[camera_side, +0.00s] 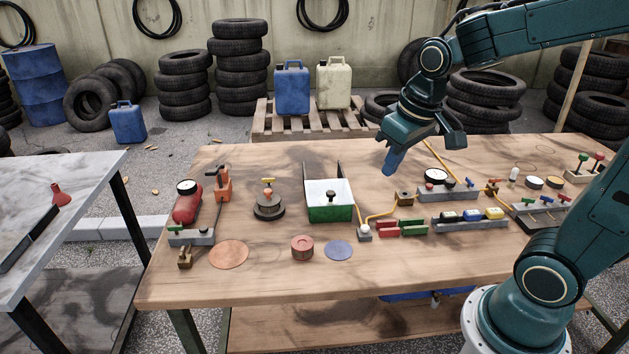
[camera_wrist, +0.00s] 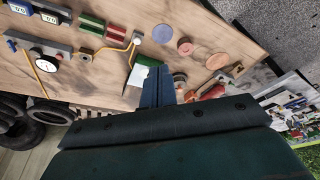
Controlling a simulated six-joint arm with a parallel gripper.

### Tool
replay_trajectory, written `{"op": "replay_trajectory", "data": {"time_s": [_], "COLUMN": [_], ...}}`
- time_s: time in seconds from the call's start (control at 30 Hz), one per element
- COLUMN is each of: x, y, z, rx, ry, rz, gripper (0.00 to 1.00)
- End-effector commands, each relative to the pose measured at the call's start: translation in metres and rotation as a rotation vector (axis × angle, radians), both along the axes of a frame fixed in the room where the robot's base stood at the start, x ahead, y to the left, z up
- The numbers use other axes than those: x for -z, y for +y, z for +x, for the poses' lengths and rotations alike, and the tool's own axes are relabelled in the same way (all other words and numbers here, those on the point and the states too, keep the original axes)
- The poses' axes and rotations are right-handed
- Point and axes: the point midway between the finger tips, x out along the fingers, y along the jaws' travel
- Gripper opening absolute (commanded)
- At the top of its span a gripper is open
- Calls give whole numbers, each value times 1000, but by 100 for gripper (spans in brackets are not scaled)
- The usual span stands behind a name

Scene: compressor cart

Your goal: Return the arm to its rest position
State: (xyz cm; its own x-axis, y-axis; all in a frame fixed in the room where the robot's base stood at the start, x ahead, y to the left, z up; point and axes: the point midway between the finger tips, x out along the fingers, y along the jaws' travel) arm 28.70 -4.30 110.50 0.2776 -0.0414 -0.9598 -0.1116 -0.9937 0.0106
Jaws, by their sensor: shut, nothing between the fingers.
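My gripper (camera_side: 391,160) is in the air above the back part of the wooden table (camera_side: 270,280), right of the green and white tray (camera_side: 330,213). It points down, with its blue fingers together and nothing between them. In the wrist view the shut fingers (camera_wrist: 158,88) show in the middle, and the tray (camera_wrist: 137,80) lies partly hidden behind them. My arm reaches in from the upper right.
Right of the tray are a brass block (camera_side: 404,198) with yellow tubing, red and green blocks and a round gauge (camera_side: 436,176). At left stand a red cylinder (camera_side: 187,207) and an orange tool (camera_side: 222,184). The front middle strip of the table is bare.

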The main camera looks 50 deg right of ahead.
Motion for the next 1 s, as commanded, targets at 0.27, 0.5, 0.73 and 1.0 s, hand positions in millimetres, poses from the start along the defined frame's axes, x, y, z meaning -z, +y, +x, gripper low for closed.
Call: {"op": "replay_trajectory", "data": {"time_s": [0.27, 0.5, 0.73, 1.0], "x": [-26, -37, -39, -39], "y": [21, 35, 41, 43], "z": [-43, -80, -103, -109], "rx": [-46, -84, -107, -113], "ry": [-85, -155, -199, -208], "rz": [-5, -5, -2, -1], "gripper": [0, 0, 0, 0]}}
